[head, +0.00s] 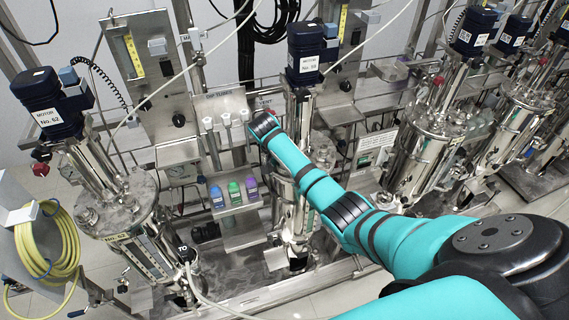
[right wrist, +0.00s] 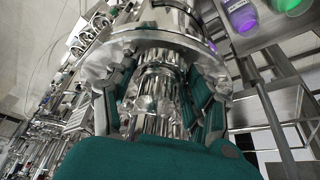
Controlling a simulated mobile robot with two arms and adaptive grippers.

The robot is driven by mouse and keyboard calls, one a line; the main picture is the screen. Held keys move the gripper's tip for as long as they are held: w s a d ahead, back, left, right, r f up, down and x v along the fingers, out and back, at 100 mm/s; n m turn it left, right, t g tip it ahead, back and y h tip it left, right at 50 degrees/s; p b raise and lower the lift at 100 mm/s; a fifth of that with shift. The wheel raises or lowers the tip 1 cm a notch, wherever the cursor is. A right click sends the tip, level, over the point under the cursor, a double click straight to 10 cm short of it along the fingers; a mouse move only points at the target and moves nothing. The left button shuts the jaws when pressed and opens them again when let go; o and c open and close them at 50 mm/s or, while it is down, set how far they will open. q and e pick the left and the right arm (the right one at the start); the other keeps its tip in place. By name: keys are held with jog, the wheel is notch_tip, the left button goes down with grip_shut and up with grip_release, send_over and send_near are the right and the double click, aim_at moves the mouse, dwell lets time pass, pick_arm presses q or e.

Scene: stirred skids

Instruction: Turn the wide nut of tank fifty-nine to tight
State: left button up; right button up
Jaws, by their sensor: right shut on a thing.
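The tank under the dark blue motor (head: 304,55), whose label seems to read No. 59, is a slim shiny steel vessel (head: 298,215), partly behind my right arm. My right gripper is hidden behind my arm in the head view. In the right wrist view my right gripper (right wrist: 160,100) has its green-padded fingers on both sides of a shiny, wide round metal part with lobes, which I take for the wide nut (right wrist: 150,60). The fingers are shut on it. Its tightness cannot be told. My left gripper is not in view.
A small shelf holds blue, green and purple bottles (head: 235,193) left of the tank. The tank under motor No. 62 (head: 48,103) stands left, beside a coiled yellow hose (head: 48,245). More steel tanks (head: 425,150) stand right. Loose cables hang around.

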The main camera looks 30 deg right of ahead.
jog(key=shift+w+m, duration=0.1)
jog(key=shift+m, duration=0.5)
jog(key=shift+m+g, duration=0.4)
jog(key=shift+m, duration=0.1)
jog(key=o, duration=0.9)
jog(key=v, duration=1.2)
jog(key=shift+a, duration=0.15)
